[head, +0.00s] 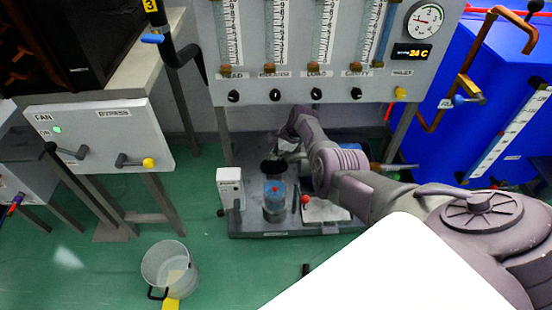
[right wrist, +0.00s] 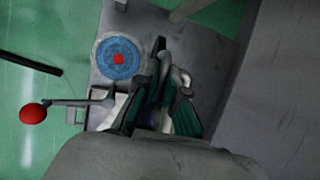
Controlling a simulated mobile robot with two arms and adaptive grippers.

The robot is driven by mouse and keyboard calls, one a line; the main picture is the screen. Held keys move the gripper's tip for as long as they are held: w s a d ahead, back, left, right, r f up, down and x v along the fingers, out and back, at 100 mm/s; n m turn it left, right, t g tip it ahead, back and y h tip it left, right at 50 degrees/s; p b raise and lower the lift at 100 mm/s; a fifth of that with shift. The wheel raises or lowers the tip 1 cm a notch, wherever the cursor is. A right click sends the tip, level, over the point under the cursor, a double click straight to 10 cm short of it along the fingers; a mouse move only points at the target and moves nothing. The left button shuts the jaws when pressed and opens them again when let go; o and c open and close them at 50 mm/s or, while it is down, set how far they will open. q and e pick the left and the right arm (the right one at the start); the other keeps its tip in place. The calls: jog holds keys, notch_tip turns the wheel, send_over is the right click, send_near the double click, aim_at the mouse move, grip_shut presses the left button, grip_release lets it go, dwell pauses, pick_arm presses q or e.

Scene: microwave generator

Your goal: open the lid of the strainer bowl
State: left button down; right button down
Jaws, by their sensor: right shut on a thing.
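The strainer bowl (head: 274,205) is a clear blue-tinted cylinder on the grey base plate. It shows from above in the right wrist view as a blue disc (right wrist: 104,61) with a red spot at its centre. A black round lid (head: 272,167) shows just behind and above the bowl, off to its far side. My right gripper (head: 284,156) reaches down beside this lid and appears shut on its edge. In the right wrist view, the fingers (right wrist: 168,78) are right of the bowl, with a dark piece between them; its outline is unclear. My left gripper is not in view.
A white box (head: 230,186) with a lever stands left of the bowl. A red-knobbed lever (head: 305,200) is close on its right. The flowmeter panel (head: 300,88) rises behind. A clear bucket (head: 153,268) stands on open green floor.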

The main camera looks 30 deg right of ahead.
jog(key=shift+w, duration=0.15)
dwell(0.3)
jog(key=c, duration=1.2)
grip_release()
jog(key=shift+c, duration=0.2)
jog(key=shift+d+r, duration=0.1)
jog(key=shift+r, duration=0.05)
jog(key=v, duration=1.1)
jog(key=shift+r, duration=0.35)
